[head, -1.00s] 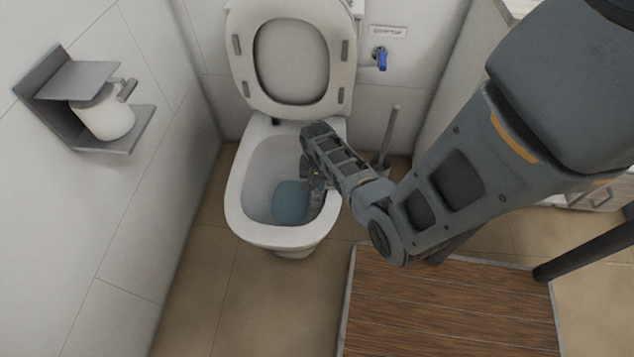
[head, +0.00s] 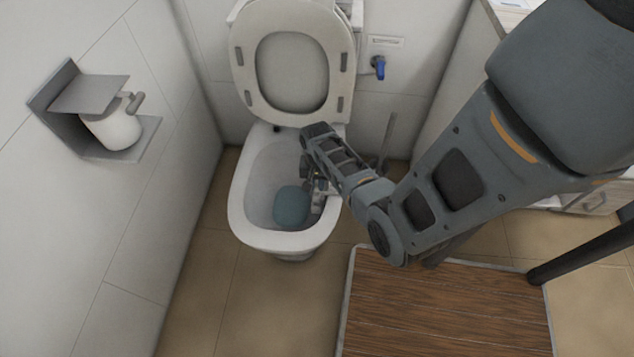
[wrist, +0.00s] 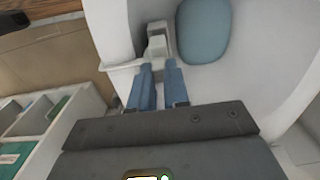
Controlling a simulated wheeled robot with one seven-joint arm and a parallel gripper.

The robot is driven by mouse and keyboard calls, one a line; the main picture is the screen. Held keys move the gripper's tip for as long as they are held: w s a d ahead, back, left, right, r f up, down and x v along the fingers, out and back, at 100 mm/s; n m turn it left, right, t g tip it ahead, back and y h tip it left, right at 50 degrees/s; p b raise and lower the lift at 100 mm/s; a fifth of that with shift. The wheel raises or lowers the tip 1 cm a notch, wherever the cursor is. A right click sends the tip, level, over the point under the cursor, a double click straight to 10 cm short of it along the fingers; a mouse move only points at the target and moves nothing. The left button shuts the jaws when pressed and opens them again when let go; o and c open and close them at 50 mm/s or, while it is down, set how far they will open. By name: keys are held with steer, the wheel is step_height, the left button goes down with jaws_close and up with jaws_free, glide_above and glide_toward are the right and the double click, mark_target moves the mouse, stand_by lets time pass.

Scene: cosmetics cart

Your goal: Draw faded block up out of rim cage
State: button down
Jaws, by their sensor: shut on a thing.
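My gripper (head: 317,182) reaches down inside the toilet bowl at its right inner wall. In the wrist view its two blue fingers (wrist: 159,70) are shut on a small pale block (wrist: 158,47). The whitish rim cage (wrist: 155,29) is right at the block, against the inside of the bowl; it also shows as a small pale shape in the head view (head: 318,202). I cannot clearly tell where block and cage part, or how far the block sits in the cage.
The toilet bowl rim (head: 240,215) surrounds my gripper closely, with blue-green water (head: 291,206) below. The raised seat (head: 290,65) stands behind. A toilet brush (head: 387,140) is at right, a paper holder (head: 110,120) on the left wall, and a wooden mat (head: 450,305) in front.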

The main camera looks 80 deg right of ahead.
mark_target(317, 185)
steer(key=shift+r, duration=0.35)
step_height(317, 185, up, 8)
steer(key=p, duration=0.8)
stand_by(0.6)
